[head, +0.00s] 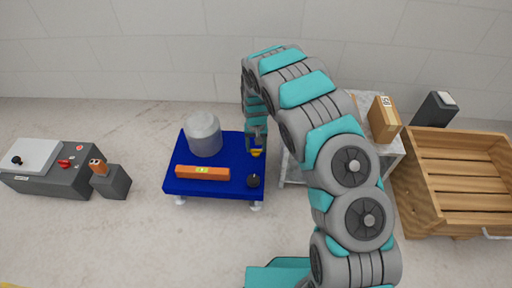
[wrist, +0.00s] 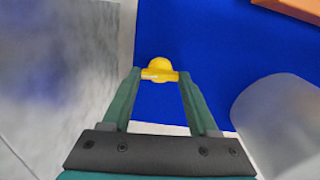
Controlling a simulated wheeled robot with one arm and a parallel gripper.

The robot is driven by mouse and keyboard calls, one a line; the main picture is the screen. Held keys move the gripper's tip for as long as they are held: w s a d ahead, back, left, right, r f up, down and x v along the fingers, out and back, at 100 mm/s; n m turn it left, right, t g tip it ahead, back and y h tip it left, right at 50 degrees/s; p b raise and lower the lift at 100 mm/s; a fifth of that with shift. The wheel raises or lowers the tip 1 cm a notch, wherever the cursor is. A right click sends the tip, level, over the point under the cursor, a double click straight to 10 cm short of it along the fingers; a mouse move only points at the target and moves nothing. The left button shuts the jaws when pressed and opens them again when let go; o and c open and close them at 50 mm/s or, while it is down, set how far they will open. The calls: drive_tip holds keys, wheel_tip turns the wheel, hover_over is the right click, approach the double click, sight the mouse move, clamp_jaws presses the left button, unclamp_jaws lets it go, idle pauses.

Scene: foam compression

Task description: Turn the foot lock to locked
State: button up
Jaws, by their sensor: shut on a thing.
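A small yellow knob with a crossbar (wrist: 159,65) sits at the edge of the blue platform (wrist: 205,45). In the head view the yellow knob (head: 256,153) shows at the right back part of the blue platform (head: 215,187). My gripper (wrist: 160,76) is shut on the crossbar, one finger at each end. In the head view my gripper (head: 256,147) reaches down onto it from above, and my arm hides part of that area. I see no mark that tells whether the lock is locked or unlocked.
The blue platform carries a grey cylinder (head: 204,135), an orange level (head: 202,173) and a black knob (head: 253,181). A pale stand with a cardboard box (head: 384,119) and a wooden crate (head: 455,180) are to the right. A control box (head: 63,173) stands left.

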sight(256, 150)
drive_tip(key=shift+m, duration=0.6)
drive_tip(key=o, duration=1.4)
drive_tip(key=shift+r, duration=0.1)
wheel_tip(256, 150, up, 7)
drive_tip(key=shift+r, duration=0.3)
drive_tip(key=shift+r, duration=0.1)
